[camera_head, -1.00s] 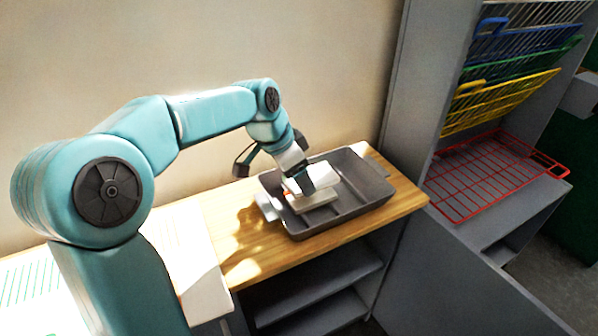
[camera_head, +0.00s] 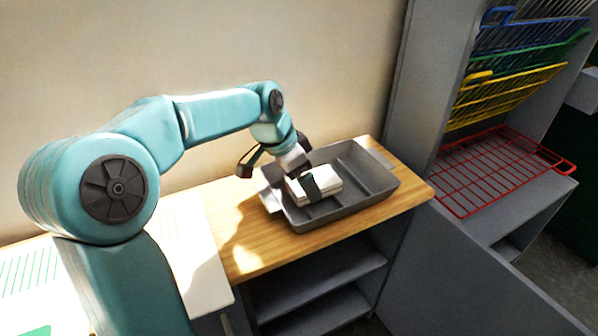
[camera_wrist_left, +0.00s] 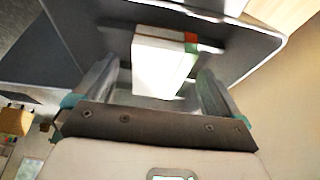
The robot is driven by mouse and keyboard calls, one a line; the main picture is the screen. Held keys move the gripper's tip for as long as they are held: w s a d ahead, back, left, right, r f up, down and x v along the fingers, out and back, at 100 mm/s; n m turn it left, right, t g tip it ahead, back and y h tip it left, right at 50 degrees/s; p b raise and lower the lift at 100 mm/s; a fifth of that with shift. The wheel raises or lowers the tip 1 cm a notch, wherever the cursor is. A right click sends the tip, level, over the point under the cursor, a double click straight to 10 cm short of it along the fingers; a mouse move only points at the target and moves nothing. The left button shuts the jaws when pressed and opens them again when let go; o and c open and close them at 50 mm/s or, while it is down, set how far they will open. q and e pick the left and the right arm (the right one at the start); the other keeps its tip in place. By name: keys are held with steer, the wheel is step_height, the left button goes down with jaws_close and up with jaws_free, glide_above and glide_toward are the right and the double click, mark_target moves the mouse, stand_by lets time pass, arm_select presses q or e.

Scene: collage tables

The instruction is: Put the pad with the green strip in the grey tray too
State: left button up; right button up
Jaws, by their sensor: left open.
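The grey tray (camera_head: 375,188) stands on the wooden counter. White pads (camera_head: 329,180) lie in it, seemingly one stacked on another. In the left wrist view the white block (camera_wrist_left: 160,68) shows a red-orange patch (camera_wrist_left: 191,38) and a green patch (camera_wrist_left: 191,48) at one corner, so the strips are only partly visible. My left gripper (camera_head: 278,180) is over the tray's left part, open, one dark finger in front of the pads and the other to the left. In the wrist view its fingers (camera_wrist_left: 160,75) stand apart on either side of the block. My right gripper is out of view.
The wooden counter (camera_head: 248,225) has bare room left of the tray. A white surface (camera_head: 195,245) adjoins it. A grey rack cabinet stands at the right, with a red wire shelf (camera_head: 497,172) pulled flat and yellow, green and blue ones tilted above.

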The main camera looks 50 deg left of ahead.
arm_select(q)
steer(key=p+v, duration=0.3)
steer(key=v, duration=1.3)
steer(key=shift+s+p, duration=0.2)
steer(key=shift+p, duration=0.2)
